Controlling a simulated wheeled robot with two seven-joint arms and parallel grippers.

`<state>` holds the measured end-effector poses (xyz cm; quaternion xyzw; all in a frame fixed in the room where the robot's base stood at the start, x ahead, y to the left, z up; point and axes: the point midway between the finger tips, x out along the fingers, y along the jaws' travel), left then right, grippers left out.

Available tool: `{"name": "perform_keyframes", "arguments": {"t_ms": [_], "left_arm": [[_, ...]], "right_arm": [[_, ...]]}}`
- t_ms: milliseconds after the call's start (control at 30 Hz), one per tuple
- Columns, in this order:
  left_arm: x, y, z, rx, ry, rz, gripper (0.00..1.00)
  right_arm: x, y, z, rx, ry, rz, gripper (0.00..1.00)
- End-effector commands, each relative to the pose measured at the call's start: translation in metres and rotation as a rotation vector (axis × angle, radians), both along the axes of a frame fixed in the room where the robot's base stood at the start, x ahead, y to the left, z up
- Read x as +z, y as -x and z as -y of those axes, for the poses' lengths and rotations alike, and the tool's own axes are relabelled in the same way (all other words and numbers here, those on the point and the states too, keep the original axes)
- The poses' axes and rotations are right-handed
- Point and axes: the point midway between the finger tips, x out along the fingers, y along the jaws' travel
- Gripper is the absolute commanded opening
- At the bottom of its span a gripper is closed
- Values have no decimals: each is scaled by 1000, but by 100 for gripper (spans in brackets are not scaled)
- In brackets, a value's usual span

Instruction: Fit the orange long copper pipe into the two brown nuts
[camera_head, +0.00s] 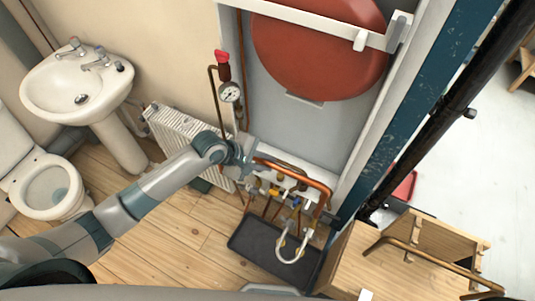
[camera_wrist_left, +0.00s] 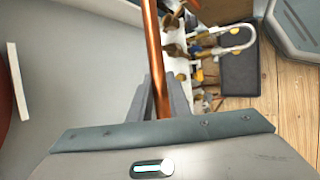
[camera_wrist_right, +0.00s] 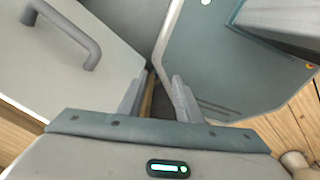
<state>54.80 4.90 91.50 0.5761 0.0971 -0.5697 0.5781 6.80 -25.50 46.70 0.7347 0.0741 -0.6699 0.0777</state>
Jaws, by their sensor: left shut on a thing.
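The orange copper pipe (camera_head: 292,171) runs to the right from my left gripper (camera_head: 246,158) and bends down at its right end, in front of the boiler cabinet. In the left wrist view the pipe (camera_wrist_left: 155,50) passes between the fingers of my left gripper (camera_wrist_left: 160,95), which is shut on it. Brown and brass fittings (camera_wrist_left: 173,50) sit beside and behind the pipe; which are the two brown nuts is too small to tell. I cannot tell whether the pipe's ends touch them. My right gripper (camera_wrist_right: 160,85) is open and looks empty, out of the head view.
A dark tray (camera_head: 245,243) lies on the floor below the fittings, with a white hose loop (camera_head: 291,255) over it. A wooden stand (camera_head: 365,265) with another bent copper pipe (camera_head: 430,257) is at right. A radiator (camera_head: 180,135), gauge (camera_head: 230,93) and red vessel (camera_head: 320,45) are nearby.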

Motion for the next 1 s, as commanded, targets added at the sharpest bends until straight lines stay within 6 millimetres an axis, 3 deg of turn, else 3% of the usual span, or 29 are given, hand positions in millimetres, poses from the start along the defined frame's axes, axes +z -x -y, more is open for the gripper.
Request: {"name": "perform_keyframes", "arguments": {"t_ms": [567, 1000], "left_arm": [[-1, -2, 5, -7, 2, 2, 0], [-2, -13, 10, -7, 2, 2, 0]], "right_arm": [[5, 0, 1, 0, 1, -1, 31], [-6, 0, 2, 0, 2, -1, 31]]}}
